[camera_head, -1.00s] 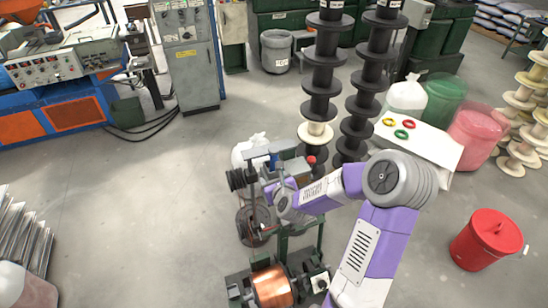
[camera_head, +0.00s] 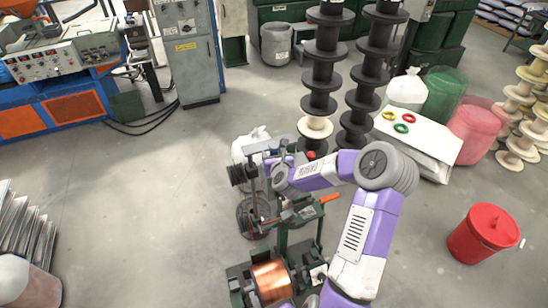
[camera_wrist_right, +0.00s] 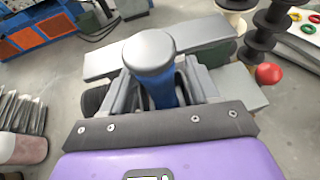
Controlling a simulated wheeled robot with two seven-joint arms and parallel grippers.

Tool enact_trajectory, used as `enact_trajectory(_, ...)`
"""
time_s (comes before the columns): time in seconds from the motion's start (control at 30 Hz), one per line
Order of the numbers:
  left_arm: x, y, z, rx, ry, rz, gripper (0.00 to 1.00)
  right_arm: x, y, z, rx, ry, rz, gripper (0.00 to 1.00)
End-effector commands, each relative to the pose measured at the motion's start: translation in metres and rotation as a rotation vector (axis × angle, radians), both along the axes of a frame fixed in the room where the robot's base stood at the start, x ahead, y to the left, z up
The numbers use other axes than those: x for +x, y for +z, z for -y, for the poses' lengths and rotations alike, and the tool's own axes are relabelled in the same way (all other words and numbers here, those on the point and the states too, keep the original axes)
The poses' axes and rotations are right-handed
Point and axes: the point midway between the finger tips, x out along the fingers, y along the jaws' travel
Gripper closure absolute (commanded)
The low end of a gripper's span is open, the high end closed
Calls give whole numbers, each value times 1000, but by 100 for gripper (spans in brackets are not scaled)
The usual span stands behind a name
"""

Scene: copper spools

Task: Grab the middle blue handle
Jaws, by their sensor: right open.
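The blue handle (camera_wrist_right: 162,92) with a round grey cap (camera_wrist_right: 150,50) stands up in the middle of the right wrist view. My right gripper (camera_wrist_right: 165,80) is open, with its grey fingers on either side of the blue handle; I cannot tell whether they touch it. In the head view my right gripper (camera_head: 283,172) is at the top of the small green machine (camera_head: 282,235), and the blue handle is mostly hidden there. An orange-red lever (camera_head: 330,198) sticks out to the right, below my right forearm. My left gripper is not in view.
A copper spool (camera_head: 270,282) sits low in the machine. A red ball knob (camera_wrist_right: 268,74) is to the right of the fingers. Tall stacks of black spools (camera_head: 321,75) stand behind. A red bin (camera_head: 485,233) is at the right.

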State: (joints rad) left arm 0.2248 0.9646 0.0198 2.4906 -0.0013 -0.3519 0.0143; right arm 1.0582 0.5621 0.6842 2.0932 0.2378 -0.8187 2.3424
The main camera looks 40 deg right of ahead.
Motion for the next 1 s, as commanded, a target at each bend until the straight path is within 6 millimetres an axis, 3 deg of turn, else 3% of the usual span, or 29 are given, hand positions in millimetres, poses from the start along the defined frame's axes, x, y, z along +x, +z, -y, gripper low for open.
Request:
enact_trajectory(0.27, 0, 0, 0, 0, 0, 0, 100, 2, -1, 1, -1, 0, 0, 43)
enact_trajectory(0.63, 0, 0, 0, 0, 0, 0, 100, 1, -1, 1, 0, 0, -1, 100)
enact_trajectory(0.87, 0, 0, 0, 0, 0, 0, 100, 2, 0, 1, -1, 0, 0, 100)
enact_trajectory(1.0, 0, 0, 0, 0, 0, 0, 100, 2, 13, 1, -5, 0, 3, 100)
